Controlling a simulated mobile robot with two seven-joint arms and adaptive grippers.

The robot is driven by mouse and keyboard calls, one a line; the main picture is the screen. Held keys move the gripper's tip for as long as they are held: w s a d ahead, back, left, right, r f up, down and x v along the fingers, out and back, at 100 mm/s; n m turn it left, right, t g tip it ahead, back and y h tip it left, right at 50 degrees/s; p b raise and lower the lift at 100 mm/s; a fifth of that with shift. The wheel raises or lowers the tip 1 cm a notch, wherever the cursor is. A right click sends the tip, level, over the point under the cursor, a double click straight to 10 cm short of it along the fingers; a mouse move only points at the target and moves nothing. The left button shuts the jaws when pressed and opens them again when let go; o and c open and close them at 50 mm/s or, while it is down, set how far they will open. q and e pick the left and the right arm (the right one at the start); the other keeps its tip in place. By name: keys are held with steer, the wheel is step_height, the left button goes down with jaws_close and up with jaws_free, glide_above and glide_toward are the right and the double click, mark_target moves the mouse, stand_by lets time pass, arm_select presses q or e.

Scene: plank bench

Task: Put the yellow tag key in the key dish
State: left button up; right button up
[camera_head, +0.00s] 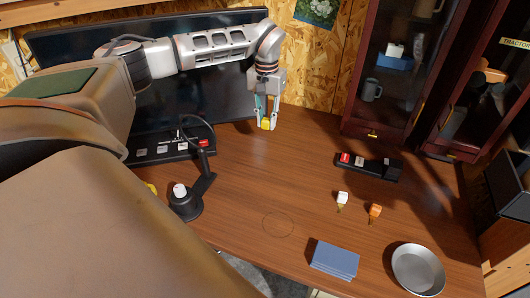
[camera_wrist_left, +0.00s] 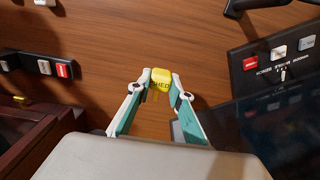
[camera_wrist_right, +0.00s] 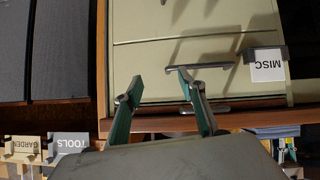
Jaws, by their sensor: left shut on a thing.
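The yellow tag key (camera_head: 266,124) is held between the fingertips of my left gripper (camera_head: 268,112), near the dark screen. In the left wrist view the yellow tag (camera_wrist_left: 163,79) shows dark lettering ending in "HED", with the shut left fingers (camera_wrist_left: 161,84) on either side; its key part is hard to make out. A round grey metal dish (camera_head: 418,270), which looks like the key dish, stands empty at the bench's front right, well away from the left gripper. My right gripper (camera_wrist_right: 157,85) is open and empty, in front of a beige drawer front; it is outside the head view.
White (camera_head: 342,198) and orange (camera_head: 375,211) tag keys lie on the bench (camera_head: 300,165). A blue block or stack (camera_head: 334,260) lies left of the dish. A black switch strip (camera_head: 370,166) sits near the cabinet, and a black lamp-like stand (camera_head: 186,204) on the left. The middle is clear.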

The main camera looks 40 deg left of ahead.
arm_select(q)
steer(key=b, duration=0.1)
glide_above(267, 160)
step_height(267, 160, down, 10)
steer(key=shift+s+r, duration=0.1)
steer(key=shift+r, duration=0.05)
steer(key=shift+f+b, duration=0.3)
steer(key=shift+f, duration=2.3)
arm_select(e)
steer(key=shift+s+f, duration=0.25)
steer(key=shift+f, duration=0.95)
arm_select(q)
steer(key=shift+f, duration=0.15)
steer(key=o, duration=0.9)
steer(key=shift+o, duration=0.2)
